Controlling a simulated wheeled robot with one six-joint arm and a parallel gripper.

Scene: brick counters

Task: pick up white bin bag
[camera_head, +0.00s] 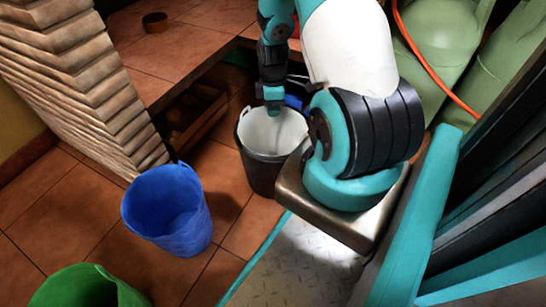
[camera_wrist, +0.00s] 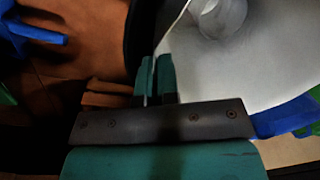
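The white bin bag (camera_head: 262,128) lines the inside of a dark round bin (camera_head: 262,172) on the tiled floor, below the brick counter. In the wrist view, the pale bag (camera_wrist: 225,65) fills the upper right, beside the dark edge of the bin. My gripper (camera_head: 273,108) points down at the far rim of the bin. In the wrist view, its two teal fingers (camera_wrist: 157,62) are close together where the bag and the bin's edge meet, with only a narrow gap between them. They look shut on the bag's edge; the exact contact is dark and partly hidden.
A blue bin (camera_head: 170,225) and a green bin (camera_head: 85,290) stand to the lower left. A stepped brick column (camera_head: 85,85) rises at the left. Green gas cylinders (camera_head: 445,45) with an orange hose are at the upper right. A small brown ring (camera_head: 155,23) lies on the tiled counter.

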